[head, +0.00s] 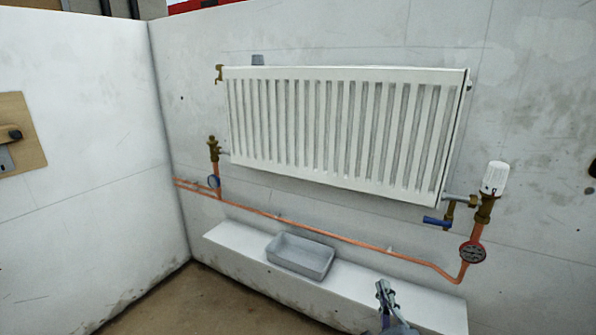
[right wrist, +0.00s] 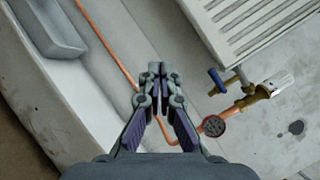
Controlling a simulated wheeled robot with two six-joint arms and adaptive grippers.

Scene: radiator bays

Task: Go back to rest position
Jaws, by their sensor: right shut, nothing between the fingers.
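My right gripper (head: 383,290) is low in the head view, in front of the white ledge under the radiator. In the right wrist view its fingertips (right wrist: 157,70) meet, with nothing between them. It looks apart from the copper pipe (head: 340,243) and the radiator (head: 340,130). My left gripper is not in the head view.
A grey tray (head: 300,268) stands on the white ledge (head: 235,239). A white-capped valve (head: 494,180), a blue-handled valve (head: 437,222) and a round gauge (head: 472,252) are at the right. A wooden board (head: 18,130) hangs on the left wall.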

